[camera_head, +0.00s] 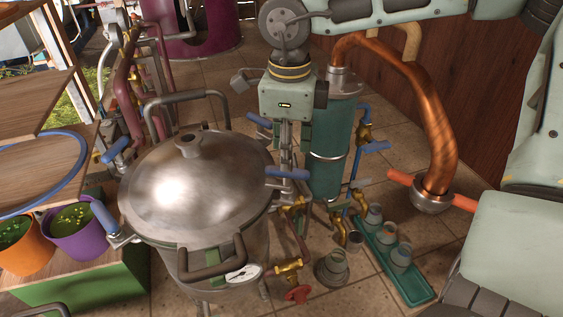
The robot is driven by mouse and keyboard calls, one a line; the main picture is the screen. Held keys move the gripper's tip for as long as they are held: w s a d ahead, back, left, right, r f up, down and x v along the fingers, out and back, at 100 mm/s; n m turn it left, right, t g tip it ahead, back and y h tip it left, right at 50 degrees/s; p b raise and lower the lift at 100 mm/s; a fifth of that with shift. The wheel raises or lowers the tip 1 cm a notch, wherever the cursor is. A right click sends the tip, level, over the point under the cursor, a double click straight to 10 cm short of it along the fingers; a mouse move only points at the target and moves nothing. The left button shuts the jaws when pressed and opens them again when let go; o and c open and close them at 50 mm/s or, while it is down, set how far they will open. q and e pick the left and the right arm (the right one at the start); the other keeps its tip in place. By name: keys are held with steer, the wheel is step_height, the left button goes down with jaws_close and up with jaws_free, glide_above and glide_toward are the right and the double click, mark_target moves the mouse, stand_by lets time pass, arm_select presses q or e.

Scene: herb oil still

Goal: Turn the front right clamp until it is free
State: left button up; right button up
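The still pot (195,185) is a steel vessel with a domed lid, standing left of centre. The front right clamp (287,173) shows its blue handle at the right edge of the lid, pointing right. My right gripper (286,160) reaches down from above, its fingers right at this handle. The fingers are seen nearly edge-on and look close together; I cannot tell whether they grip the handle. Other blue-handled clamps sit at the front left (104,217), back left (115,150) and back right (258,120) of the lid. My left gripper is not in view.
A green cylinder (328,150) stands just behind my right gripper. A copper pipe (432,110) arches down at right. A green tray (410,288) with several small vessels lies on the tiles. Brass valves (288,267) crowd the pot's right side. Potted plants (75,232) stand left.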

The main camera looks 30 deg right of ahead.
mark_target(287, 181)
step_height(287, 181, down, 4)
steer(key=shift+s+f+p, duration=0.1)
steer(key=shift+s+p, duration=0.05)
steer(key=shift+p, duration=0.4)
steer(key=f, duration=0.2)
steer(key=shift+w+d+f, duration=0.1)
steer(key=shift+w+f, duration=0.2)
steer(key=c, duration=0.5)
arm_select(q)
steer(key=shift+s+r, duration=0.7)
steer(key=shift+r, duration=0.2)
arm_select(e)
jaws_close()
